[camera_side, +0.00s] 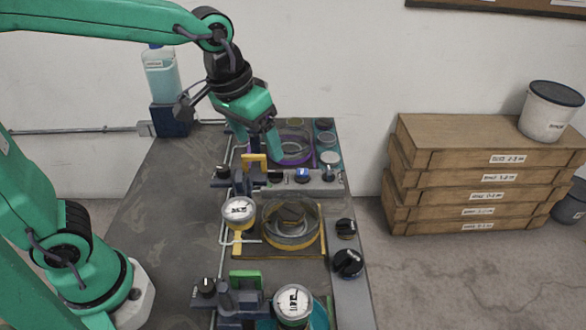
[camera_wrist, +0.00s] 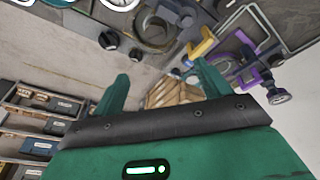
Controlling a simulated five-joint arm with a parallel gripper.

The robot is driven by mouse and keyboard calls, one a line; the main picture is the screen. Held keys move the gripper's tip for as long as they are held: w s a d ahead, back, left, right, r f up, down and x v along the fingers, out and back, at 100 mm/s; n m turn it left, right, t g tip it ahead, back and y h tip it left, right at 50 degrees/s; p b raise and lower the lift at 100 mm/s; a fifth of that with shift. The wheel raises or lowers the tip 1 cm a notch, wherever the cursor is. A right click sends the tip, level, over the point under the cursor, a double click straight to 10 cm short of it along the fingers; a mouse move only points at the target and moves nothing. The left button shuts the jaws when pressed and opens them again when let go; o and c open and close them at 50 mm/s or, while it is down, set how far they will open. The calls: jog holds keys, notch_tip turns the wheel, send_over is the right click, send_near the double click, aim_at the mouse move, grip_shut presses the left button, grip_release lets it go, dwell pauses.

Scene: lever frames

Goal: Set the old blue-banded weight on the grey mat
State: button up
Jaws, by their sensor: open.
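My gripper (camera_side: 256,143) is open and points down above the far part of the bench, near the purple-ringed station. In the wrist view its two green fingers (camera_wrist: 163,78) stand apart with nothing held between them. I cannot make out a weight with a blue band for sure. A small blue-and-white piece (camera_side: 302,174) sits among black knobs on the grey bar in front of the purple station, but I cannot tell whether it is a weight. I cannot pick out a separate grey mat.
A purple clamp (camera_wrist: 248,65) shows in the wrist view. Bare bench (camera_side: 168,215) lies left of the stations. Wooden boxes (camera_side: 480,185) stand right.

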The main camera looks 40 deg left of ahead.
jog(key=s+a+t, duration=0.2)
jog(key=s+a, duration=0.7)
jog(key=s, duration=0.1)
jog(key=shift+s+t+y, duration=0.3)
jog(key=shift+s+y, duration=0.05)
jog(key=shift+y, duration=0.05)
